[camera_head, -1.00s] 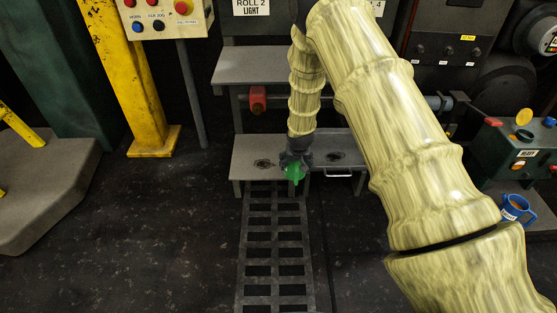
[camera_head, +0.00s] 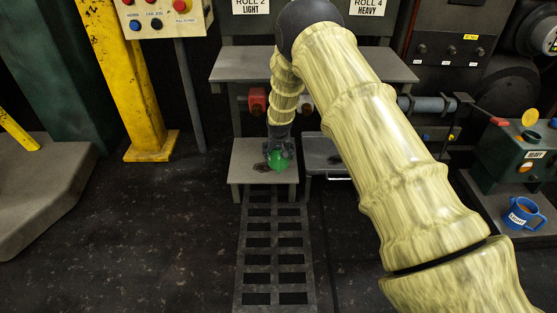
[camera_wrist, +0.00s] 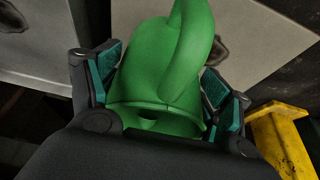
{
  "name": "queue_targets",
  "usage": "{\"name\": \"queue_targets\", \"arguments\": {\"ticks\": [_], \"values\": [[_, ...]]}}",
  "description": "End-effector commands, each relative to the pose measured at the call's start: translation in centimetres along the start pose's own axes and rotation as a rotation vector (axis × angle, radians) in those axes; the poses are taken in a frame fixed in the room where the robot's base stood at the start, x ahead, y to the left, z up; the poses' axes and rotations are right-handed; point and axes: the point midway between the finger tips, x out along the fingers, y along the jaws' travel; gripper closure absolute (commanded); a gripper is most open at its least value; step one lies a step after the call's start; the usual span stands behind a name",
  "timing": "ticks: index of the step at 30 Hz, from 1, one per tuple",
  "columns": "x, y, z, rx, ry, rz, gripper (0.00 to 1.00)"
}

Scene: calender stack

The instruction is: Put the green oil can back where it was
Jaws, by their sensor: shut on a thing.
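The green oil can (camera_head: 278,161) is at my gripper (camera_head: 279,149), over the left low grey step (camera_head: 250,173) in the head view. In the wrist view the can (camera_wrist: 165,75) fills the middle, its curved spout or handle pointing up the picture. The two teal-padded fingers of my gripper (camera_wrist: 162,85) are shut on it from both sides. A dark stain on the step (camera_head: 261,167) shows just left of the can. I cannot tell whether the can touches the step.
A right low tray (camera_head: 325,165) with a handle stands beside the step. A grey shelf (camera_head: 235,66) and a red valve or roll end (camera_head: 257,100) are above. A slotted grate (camera_head: 275,215) runs along the floor in front. A blue mug (camera_head: 521,214) is at far right.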

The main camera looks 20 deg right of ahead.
Motion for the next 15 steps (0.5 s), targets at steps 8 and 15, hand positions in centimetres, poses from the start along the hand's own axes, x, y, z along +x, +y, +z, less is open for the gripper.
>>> {"name": "queue_targets", "arguments": {"ticks": [8, 15], "values": [[2.3, 0.0, 0.9, 0.0, 0.002, -0.001, 0.66], [2.2, 0.0, 0.9, 0.0, 0.001, 0.0, 0.66]]}}
